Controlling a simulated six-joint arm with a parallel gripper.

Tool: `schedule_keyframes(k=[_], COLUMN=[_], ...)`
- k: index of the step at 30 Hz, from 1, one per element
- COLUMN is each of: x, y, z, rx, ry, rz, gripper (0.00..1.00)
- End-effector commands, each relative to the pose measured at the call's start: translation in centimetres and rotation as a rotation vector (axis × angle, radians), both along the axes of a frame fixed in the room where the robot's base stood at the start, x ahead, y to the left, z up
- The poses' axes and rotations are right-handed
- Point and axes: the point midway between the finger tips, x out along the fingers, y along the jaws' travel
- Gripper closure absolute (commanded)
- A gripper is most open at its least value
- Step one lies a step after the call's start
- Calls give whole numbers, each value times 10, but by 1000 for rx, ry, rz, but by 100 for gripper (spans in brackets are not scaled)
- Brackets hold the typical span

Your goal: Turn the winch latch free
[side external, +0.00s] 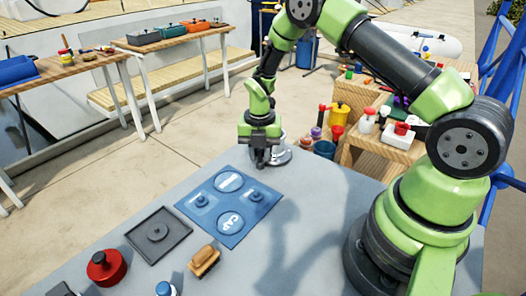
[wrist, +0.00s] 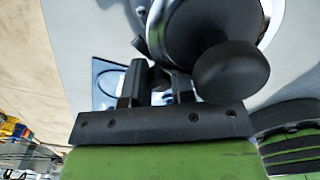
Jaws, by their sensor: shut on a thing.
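The winch (side external: 282,156) is a silver, round-based piece at the far edge of the grey table, partly hidden behind my gripper (side external: 259,162). In the wrist view its bright metal rim and dark centre (wrist: 195,25) fill the top, with a round black knob (wrist: 231,72) to the right of my fingers. My gripper (wrist: 160,80) points down at the winch, shut on a dark part low beside the rim, which I take to be the winch latch. The fingers hide most of that part, and its turn angle cannot be told.
A blue mat (side external: 228,201) with marked circles and small knobs lies in front of the winch. A dark tray (side external: 137,246), a red round piece (side external: 106,268) and a tan-topped block (side external: 204,261) are nearer. Crates with bottles (side external: 338,131) stand behind. The table's right middle is clear.

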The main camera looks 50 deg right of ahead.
Motion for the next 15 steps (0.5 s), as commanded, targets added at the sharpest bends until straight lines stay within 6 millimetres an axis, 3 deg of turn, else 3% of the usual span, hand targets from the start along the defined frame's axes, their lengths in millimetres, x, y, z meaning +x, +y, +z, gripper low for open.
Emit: schedule_keyframes(k=[11, 15], x=[0, 0], y=[-2, -2], z=[-3, -3], rx=[-4, -4], ry=[-4, -3], rz=[63, 228], gripper=[96, 96])
